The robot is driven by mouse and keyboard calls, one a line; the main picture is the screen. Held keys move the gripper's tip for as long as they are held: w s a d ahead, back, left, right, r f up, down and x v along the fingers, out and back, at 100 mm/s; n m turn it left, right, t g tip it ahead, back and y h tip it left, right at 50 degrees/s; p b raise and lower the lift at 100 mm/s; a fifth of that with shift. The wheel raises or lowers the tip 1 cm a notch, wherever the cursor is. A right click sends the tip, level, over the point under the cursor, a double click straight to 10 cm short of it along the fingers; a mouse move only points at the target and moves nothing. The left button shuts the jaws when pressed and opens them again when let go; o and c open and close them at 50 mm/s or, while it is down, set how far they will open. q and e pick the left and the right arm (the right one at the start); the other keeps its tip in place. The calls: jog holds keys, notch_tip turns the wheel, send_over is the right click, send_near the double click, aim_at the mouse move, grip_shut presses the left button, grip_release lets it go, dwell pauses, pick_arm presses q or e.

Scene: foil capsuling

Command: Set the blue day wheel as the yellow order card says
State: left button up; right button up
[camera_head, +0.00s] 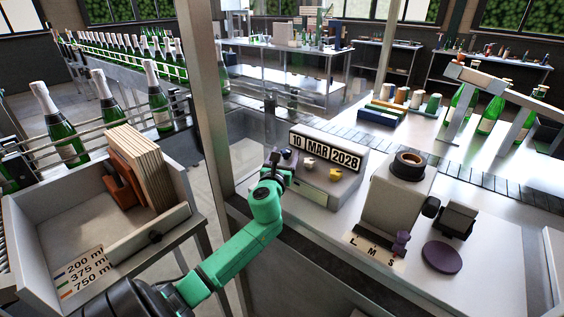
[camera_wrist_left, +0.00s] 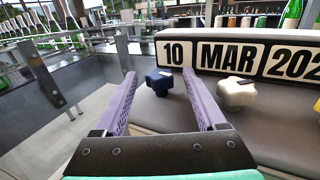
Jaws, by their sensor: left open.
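The blue day wheel (camera_wrist_left: 159,81) is a dark blue knob below the number 10 on the date display (camera_wrist_left: 243,56). The display reads 10 MAR and a year starting 202; it also shows in the head view (camera_head: 324,150). My left gripper (camera_wrist_left: 158,92) is open, with its purple fingers to either side of the blue wheel in the wrist view. I cannot tell whether the fingertips reach around it. In the head view my left gripper (camera_head: 277,166) largely hides the wheel. I cannot make out a readable yellow order card.
A white knob (camera_wrist_left: 237,92) sits close right of the blue one, and a yellow knob (camera_head: 335,174) further right. A capsule machine (camera_head: 394,199) with a dark ring stands right of the date box. A crate (camera_head: 150,236) with wooden dividers is at left.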

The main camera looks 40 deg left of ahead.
pick_arm(q)
jog(key=b+v, duration=0.1)
jog(key=v, duration=1.3)
jog(key=shift+b, duration=0.35)
jog(key=shift+s+d, duration=0.1)
